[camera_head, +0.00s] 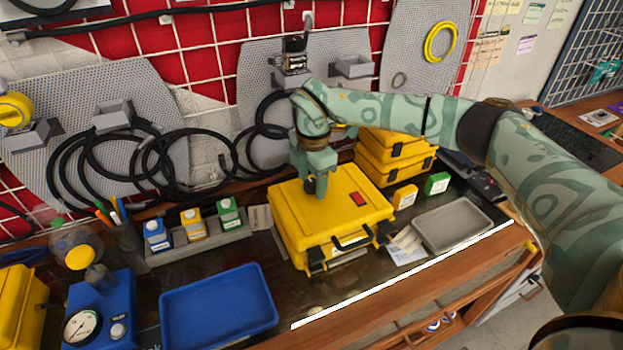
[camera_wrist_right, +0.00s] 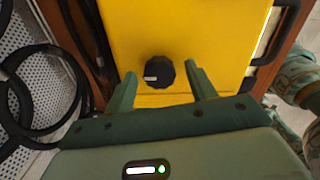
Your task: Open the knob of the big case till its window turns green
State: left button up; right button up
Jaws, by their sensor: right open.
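The big yellow case (camera_head: 346,222) lies closed on the bench in the middle of the head view. Its small window (camera_head: 359,199) is red. A black knob (camera_head: 309,186) sits on its lid, partly hidden by my right gripper (camera_head: 316,188) in the head view. In the right wrist view, the knob (camera_wrist_right: 159,72) shows a white mark on its left side. My right gripper (camera_wrist_right: 159,70) is open, with one finger on each side of the knob and a gap at both sides. The window is not visible in the wrist view. My left gripper is not in view.
Stacked yellow cases (camera_head: 395,153) stand behind the big case. A blue tray (camera_head: 218,306) lies to its left and a grey tray (camera_head: 452,225) to its right. A green box (camera_head: 437,183) and a yellow box (camera_head: 404,197) stand nearby. Black cables (camera_head: 165,165) hang behind.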

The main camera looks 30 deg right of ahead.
jog(key=shift+c, duration=0.4)
jog(key=c, duration=0.9)
